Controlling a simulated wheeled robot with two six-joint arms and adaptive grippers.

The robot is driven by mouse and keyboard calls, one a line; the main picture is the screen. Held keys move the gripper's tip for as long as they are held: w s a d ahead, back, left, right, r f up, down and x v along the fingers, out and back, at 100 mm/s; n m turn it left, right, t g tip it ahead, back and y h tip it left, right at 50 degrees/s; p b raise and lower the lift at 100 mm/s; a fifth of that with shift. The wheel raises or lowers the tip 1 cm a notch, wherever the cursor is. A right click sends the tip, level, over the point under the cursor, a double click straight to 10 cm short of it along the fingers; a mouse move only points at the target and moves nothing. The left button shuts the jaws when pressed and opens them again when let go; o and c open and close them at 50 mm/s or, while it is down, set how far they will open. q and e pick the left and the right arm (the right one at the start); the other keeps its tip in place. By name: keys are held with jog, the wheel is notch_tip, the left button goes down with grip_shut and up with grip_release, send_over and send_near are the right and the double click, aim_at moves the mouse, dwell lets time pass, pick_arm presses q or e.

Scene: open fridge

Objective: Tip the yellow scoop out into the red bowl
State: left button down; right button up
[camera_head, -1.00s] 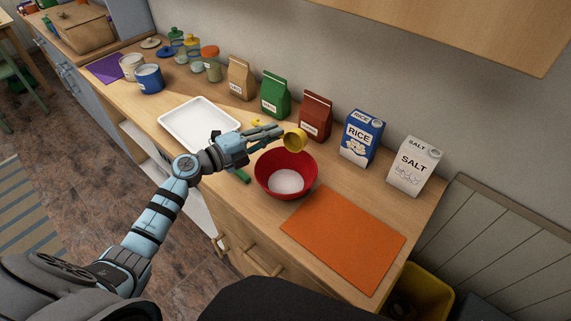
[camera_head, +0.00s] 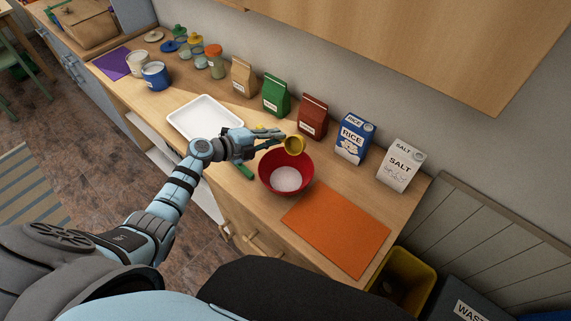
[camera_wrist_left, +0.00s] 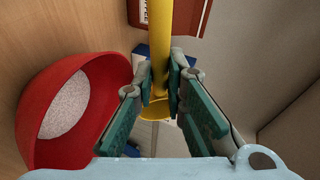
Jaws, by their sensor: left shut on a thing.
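The red bowl (camera_head: 264,181) stands on the wooden counter with a white grainy heap (camera_head: 286,179) in its bottom. My left gripper (camera_head: 279,136) is shut on the yellow scoop (camera_head: 294,145), whose cup is over the bowl's back rim. In the left wrist view the scoop's yellow handle (camera_wrist_left: 160,45) runs between the fingers (camera_wrist_left: 160,85), and the bowl (camera_wrist_left: 40,115) is at the left with the white heap (camera_wrist_left: 65,105). The scoop's contents cannot be made out. My right gripper is not in view.
An orange mat (camera_head: 337,228) lies right of the bowl, a white tray (camera_head: 178,127) left of it. Behind stand a brown-red bag (camera_head: 312,118), green bag (camera_head: 276,97), rice box (camera_head: 354,140) and salt box (camera_head: 400,167). A wall cupboard (camera_head: 420,45) hangs above.

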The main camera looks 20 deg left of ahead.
pick_arm(q)
jog(key=shift+w+r+g, duration=0.15)
jog(key=shift+r+g, duration=0.35)
jog(key=shift+r, duration=0.05)
jog(key=shift+w+f+n+g+y, duration=0.1)
jog(key=shift+f+n+g+y, duration=0.25)
jog(key=shift+g, duration=0.25)
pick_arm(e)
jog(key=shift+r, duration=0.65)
pick_arm(q)
jog(key=shift+w+r+n+g+y, duration=0.25)
jog(key=shift+g+y, duration=0.2)
jog(key=shift+g, duration=0.45)
jog(key=shift+f+g, duration=0.15)
jog(key=shift+g, duration=0.25)
jog(key=shift+w+d+g, duration=0.1)
jog(key=shift+g, duration=0.2)
jog(key=shift+n+g+y+b, duration=0.3)
jog(key=shift+g, duration=0.8)
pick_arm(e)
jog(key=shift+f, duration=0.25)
